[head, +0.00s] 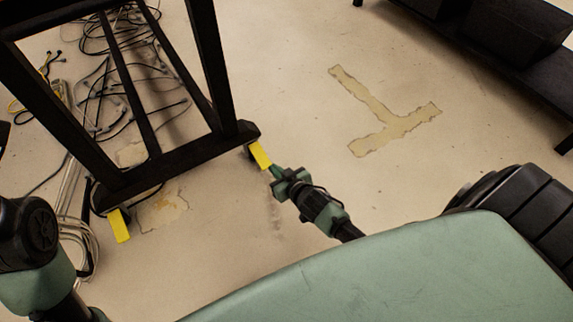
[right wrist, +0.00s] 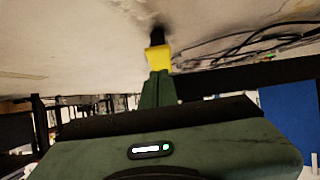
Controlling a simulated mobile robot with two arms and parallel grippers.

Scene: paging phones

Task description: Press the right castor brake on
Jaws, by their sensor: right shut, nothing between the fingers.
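The right castor brake is a yellow tab (head: 260,155) at the right foot of a dark frame (head: 180,160). My right gripper (head: 273,170) is shut and empty, with its green fingertips right at the yellow tab. In the right wrist view the shut fingers (right wrist: 158,78) point at the yellow tab (right wrist: 158,59), and they appear to meet its near edge; I cannot tell whether they press on it. The black castor (right wrist: 157,35) shows beyond the tab. A second yellow tab (head: 119,226) is at the frame's left foot. My left gripper is not in view.
Loose cables (head: 110,75) lie on the floor under and behind the frame, with a pale bundle (head: 78,215) by the left foot. A dark low shelf (head: 490,50) stands at the upper right. The floor between is clear, with worn patches (head: 385,115).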

